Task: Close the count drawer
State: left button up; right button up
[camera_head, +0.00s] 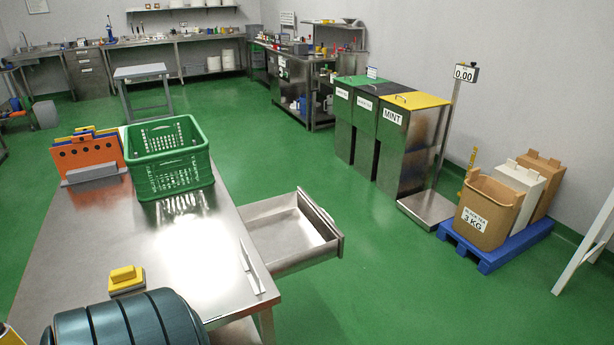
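The count drawer (285,236) is an open steel drawer on the right side of the steel table (110,235). It is pulled well out, its inside looks empty, and its front panel (322,217) faces right. Neither of my grippers shows in the head view. A dark ribbed rounded shape at the bottom left covers part of the table's near end.
On the table stand a green crate (168,177), an orange board rack (88,155) and a yellow block (126,279). Steel bins (400,145), a scale and a blue pallet (497,247) with boxes stand at right. Green floor (380,285) right of the drawer is clear.

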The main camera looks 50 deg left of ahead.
aim_at(290, 234)
jog(key=i+l+u, duration=0.1)
jog(key=i+u, duration=0.2)
jog(key=u, duration=0.15)
jog(key=i+l+u, duration=0.25)
jog(key=u, duration=0.15)
jog(key=i+l+u, duration=0.3)
jog(key=u, duration=0.15)
jog(key=i+l+u, duration=0.2)
jog(key=l+u, duration=0.25)
jog(key=i+l+u, duration=0.1)
jog(key=l+u, duration=0.35)
jog(key=j, duration=0.15)
